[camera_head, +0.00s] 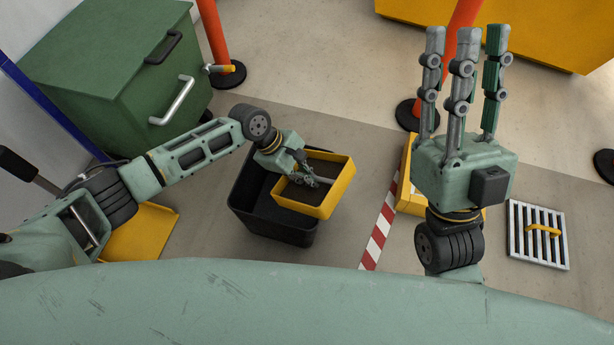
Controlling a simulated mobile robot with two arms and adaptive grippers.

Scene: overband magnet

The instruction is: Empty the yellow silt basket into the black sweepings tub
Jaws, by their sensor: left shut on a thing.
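The yellow silt basket (302,207) is a shallow rectangular tray with a dark interior. It is above the right part of the black sweepings tub (268,226) and overhangs its right side. The basket looks roughly level; I cannot tell how much silt is in it. My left gripper (312,181) reaches in from the left and is shut on the basket, its fingers over the middle of it. The fingers partly hide the inside. The basket hides part of the tub's opening. My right gripper (465,45) is raised with its fingers spread upward, open and empty.
A green lidded bin (110,65) stands at upper left. Orange posts (214,40) have black bases. A red-white strip (380,228) crosses the floor. A yellow object (408,200) is partly behind my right gripper. A grate (538,250) lies at right; a yellow skip (540,30) is behind.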

